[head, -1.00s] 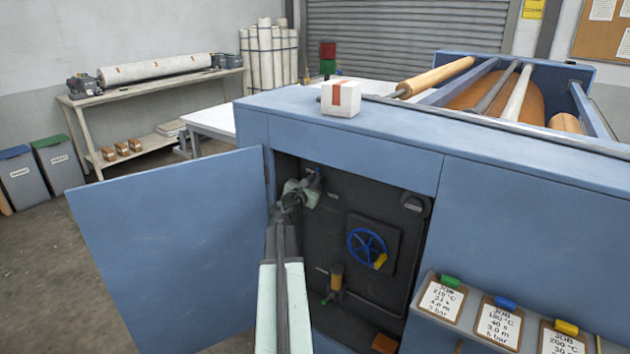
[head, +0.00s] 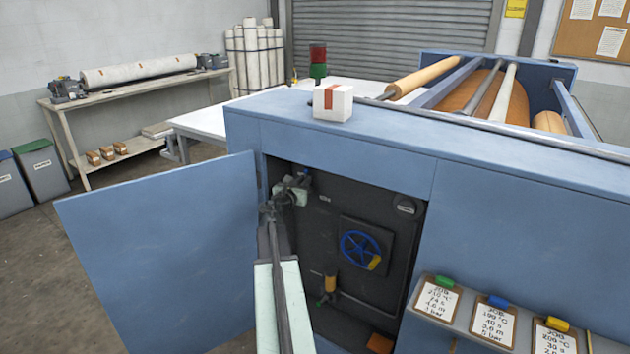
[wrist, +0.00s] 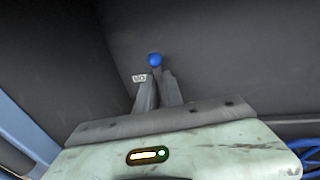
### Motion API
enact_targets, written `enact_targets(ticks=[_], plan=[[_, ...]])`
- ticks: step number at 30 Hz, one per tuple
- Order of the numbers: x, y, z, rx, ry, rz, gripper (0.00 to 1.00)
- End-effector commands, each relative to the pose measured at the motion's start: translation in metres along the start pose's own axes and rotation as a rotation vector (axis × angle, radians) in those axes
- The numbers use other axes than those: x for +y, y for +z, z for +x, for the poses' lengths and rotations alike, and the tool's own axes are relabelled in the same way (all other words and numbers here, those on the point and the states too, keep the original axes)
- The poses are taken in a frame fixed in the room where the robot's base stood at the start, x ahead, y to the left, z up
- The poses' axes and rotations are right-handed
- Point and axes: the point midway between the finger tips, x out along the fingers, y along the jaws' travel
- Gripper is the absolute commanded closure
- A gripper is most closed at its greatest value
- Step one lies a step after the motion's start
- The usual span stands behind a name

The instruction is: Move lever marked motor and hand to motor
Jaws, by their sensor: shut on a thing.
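The lever (wrist: 155,60) shows in the wrist view as a blue ball knob just beyond my fingertips. Its stem runs down between the two grey fingers. My gripper (wrist: 157,88) is shut on the lever below the knob. A small white label (wrist: 139,78), partly covered by a finger and reading "ND", is left of the knob. In the head view my gripper (head: 303,179) is inside the open cabinet, near its upper left. There the lever is mostly hidden by the gripper, and its exact angle cannot be told.
The blue cabinet door (head: 160,250) stands open on the left, close to my arm. A blue handwheel (head: 360,247) with a yellow handle is right of the gripper. A yellow-bodied valve (head: 330,283) is below. A shelf with clipboards (head: 435,300) juts out at lower right.

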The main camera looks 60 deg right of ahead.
Motion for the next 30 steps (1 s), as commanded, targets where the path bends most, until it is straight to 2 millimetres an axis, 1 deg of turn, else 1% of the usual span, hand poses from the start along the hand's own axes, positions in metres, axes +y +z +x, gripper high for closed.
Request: enact_targets(ticks=[7,8,9,10,19,22,26,30], plan=[[0.006,0.001,-0.002,-0.003,0.005,-0.01,1.0],[0.006,0.001,-0.003,-0.003,0.005,-0.01,0.85],[0.008,0.001,-0.003,-0.003,0.006,-0.01,0.74],[0.009,0.001,-0.004,-0.003,0.007,-0.01,0.67],[0.014,0.001,-0.007,-0.002,0.015,-0.007,0.67],[0.014,0.001,-0.012,-0.002,0.016,-0.007,0.67],[0.014,0.001,-0.03,-0.002,0.018,-0.007,0.67],[0.012,0.001,-0.059,-0.002,0.018,-0.008,0.67]])
